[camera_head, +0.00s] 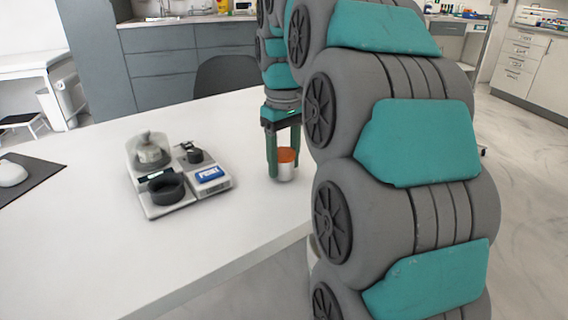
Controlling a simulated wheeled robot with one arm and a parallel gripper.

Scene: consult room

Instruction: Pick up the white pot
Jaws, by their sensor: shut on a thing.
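The white pot (286,174) is a small whitish cup shape with an orange top part, near the right edge of the white table. My gripper (284,160) points down over it with a finger on each side, shut on it. The pot looks upright. I cannot tell whether its base touches the table. My own arm hides the area to the right of it.
On the white table (90,230), left of the pot, stands a grey scale-like device (155,210) with a black ring, a clear dome and a blue-labelled box. A mouse (12,173) lies on a dark mat (38,183) at far left. A dark chair (226,75) stands behind the table.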

